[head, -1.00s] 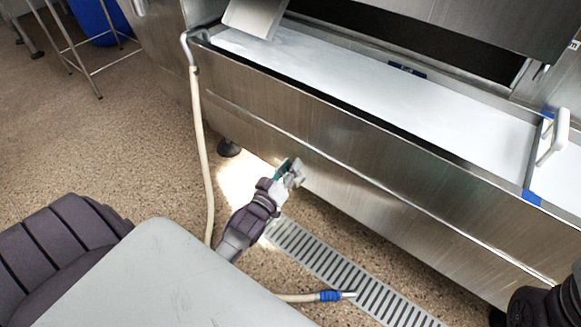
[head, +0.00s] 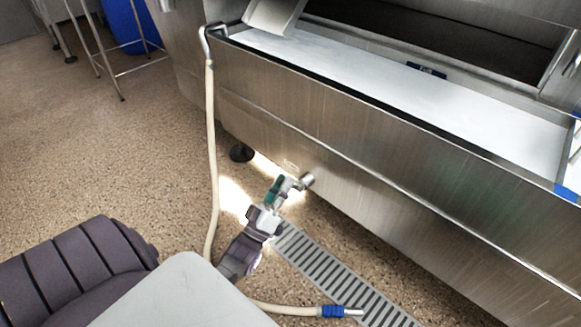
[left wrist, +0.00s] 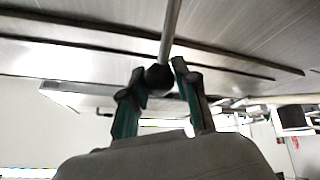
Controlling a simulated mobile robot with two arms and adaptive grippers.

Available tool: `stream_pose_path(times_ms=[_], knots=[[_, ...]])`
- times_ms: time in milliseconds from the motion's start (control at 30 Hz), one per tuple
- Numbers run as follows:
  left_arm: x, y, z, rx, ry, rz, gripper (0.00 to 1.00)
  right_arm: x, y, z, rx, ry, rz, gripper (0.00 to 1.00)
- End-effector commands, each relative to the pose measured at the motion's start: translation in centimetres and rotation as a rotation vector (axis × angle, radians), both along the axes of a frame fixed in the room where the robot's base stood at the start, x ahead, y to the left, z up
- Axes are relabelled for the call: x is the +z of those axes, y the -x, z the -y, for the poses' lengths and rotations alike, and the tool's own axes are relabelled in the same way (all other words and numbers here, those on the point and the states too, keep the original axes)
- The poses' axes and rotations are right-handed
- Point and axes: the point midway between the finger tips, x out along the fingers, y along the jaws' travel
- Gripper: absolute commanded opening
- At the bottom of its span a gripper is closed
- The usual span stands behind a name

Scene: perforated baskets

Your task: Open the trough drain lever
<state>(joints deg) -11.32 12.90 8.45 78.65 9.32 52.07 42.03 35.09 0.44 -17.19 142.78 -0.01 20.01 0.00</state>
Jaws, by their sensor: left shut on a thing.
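The steel trough (head: 400,150) runs diagonally across the head view, with a pale interior. My left gripper (head: 285,184) is low in front of it, at its lower edge. Beside the fingertips a short round metal stub (head: 307,181) shows under the trough. In the left wrist view, the drain lever (left wrist: 171,30) is a thin metal rod ending in a dark knob (left wrist: 158,79). The green-sided fingers of my left gripper stand on both sides of the knob, shut on it. The lever is mostly hidden in the head view. My right gripper is out of view.
A cream hose (head: 211,150) hangs from the trough's left corner to the floor and ends in a blue-banded nozzle (head: 335,311) by the slotted floor drain (head: 325,265). A trough foot (head: 241,152) stands nearby. Open floor lies at left.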

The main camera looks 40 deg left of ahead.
Motion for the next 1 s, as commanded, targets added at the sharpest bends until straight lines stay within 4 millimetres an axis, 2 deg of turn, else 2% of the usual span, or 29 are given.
stream_pose_path(times_ms=[100, 400, 1000], knots=[[-1.2, 0.6, 0.0, 0.000, 0.000, -0.017, 0.00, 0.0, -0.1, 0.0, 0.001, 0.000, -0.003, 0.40], [-2.3, 1.2, 0.0, 0.001, 0.001, -0.022, 0.00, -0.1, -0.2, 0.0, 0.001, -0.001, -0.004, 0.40], [-2.6, 1.3, -0.1, 0.003, 0.002, -0.023, 0.00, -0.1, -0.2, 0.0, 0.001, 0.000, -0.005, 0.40]])
